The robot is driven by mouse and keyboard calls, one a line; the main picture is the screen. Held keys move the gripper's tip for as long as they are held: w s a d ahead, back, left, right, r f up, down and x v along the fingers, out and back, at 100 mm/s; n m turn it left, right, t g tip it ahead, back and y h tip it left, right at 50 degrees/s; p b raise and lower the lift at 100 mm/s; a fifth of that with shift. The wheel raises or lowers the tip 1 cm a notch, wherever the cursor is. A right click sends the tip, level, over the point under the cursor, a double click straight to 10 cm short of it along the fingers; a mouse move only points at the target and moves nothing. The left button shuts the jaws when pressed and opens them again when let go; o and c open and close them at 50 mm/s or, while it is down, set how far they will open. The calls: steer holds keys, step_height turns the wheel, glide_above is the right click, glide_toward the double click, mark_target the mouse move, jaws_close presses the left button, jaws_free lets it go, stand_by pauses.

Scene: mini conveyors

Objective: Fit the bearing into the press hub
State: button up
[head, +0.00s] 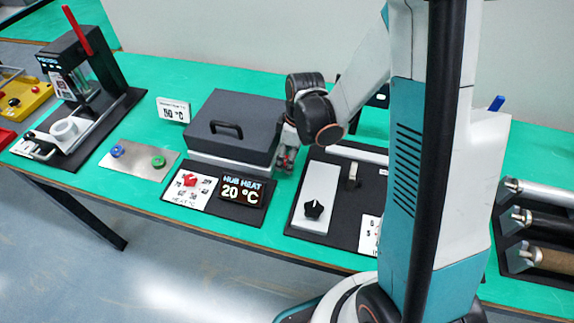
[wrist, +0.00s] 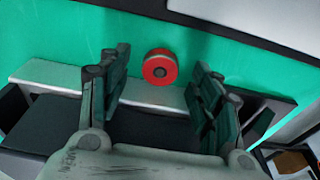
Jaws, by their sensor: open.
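A red ring-shaped part with a grey centre (wrist: 160,67), possibly the bearing, shows in the wrist view between my open fingers, beyond a pale strip. My gripper (wrist: 163,80) is open, and I see no contact with the red part. In the head view my gripper (head: 287,160) is low at the right side of a dark lidded box, with a little red at its fingertips. The press (head: 80,75) with a red lever stands at the far left; a white round hub (head: 65,131) sits at its front. A blue ring (head: 117,151) and a green ring (head: 158,162) lie on a metal plate.
The dark box (head: 235,115) has a handle on its closed lid. A HUB HEAT display (head: 241,191) reads 20 °C beside a panel with a red knob (head: 190,180). A black board with a dark knob (head: 314,209) lies right of my gripper. Rollers (head: 540,194) stand far right.

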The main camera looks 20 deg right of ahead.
steer(key=shift+a+f, duration=0.1)
steer(key=shift+f, duration=0.5)
steer(key=shift+r, duration=0.1)
steer(key=c, duration=1.3)
steer(key=shift+r, duration=0.1)
step_height(320, 180, up, 20)
steer(key=p, duration=0.7)
